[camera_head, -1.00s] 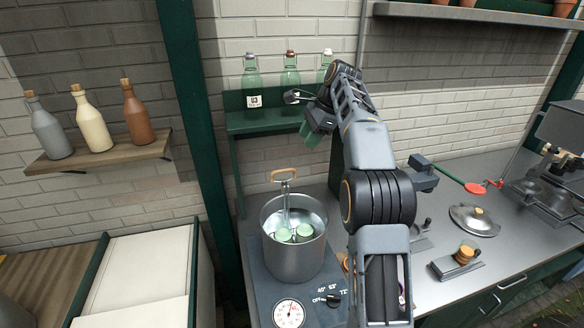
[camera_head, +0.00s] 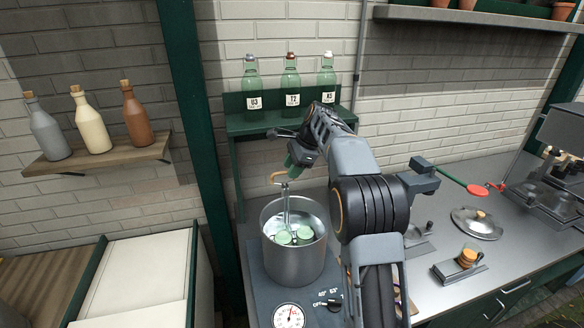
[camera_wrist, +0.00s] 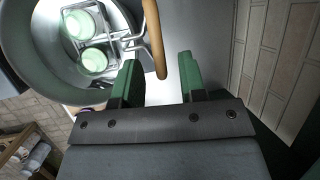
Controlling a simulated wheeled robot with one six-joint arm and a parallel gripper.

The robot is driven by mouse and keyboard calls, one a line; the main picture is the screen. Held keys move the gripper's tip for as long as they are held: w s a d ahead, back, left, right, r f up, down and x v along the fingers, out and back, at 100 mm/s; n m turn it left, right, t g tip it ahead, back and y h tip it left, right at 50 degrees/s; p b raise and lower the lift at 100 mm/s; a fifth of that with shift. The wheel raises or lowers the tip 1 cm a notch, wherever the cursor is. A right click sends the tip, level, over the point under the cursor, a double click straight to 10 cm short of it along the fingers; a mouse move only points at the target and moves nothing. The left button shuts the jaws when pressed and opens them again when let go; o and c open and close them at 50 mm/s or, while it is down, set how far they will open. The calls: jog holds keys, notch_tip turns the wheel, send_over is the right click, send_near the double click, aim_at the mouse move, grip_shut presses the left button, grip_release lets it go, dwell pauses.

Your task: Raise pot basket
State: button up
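The pot (camera_head: 290,258) is a tall grey metal cylinder on the heater unit. Inside it sits the wire basket (camera_wrist: 125,42) with two round pale-green-topped items (camera_head: 293,236). The basket's stem rises above the rim to a wooden handle (camera_wrist: 153,38), which also shows in the head view (camera_head: 278,178). My gripper (camera_wrist: 160,75) has two green fingers, apart and empty. In the wrist view the handle's end appears between the fingertips; whether it is in depth between them I cannot tell. In the head view my gripper (camera_head: 296,160) is just above the handle, partly hidden by my arm.
A green shelf (camera_head: 245,125) with three labelled bottles (camera_head: 292,85) is behind the pot. A dial (camera_head: 290,315) and knob are in front of it. A lid (camera_head: 476,222) lies on the counter at right. A wooden shelf (camera_head: 90,160) holds bottles at left.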

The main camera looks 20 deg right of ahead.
jog(key=shift+c, duration=0.5)
grip_shut()
jog(key=shift+r, duration=0.15)
notch_tip(320, 180, up, 12)
jog(key=p, duration=0.4)
jog(key=shift+f, duration=0.2)
jog(key=shift+o, duration=0.5)
grip_release()
jog(key=shift+f, duration=0.1)
jog(key=shift+d, duration=0.1)
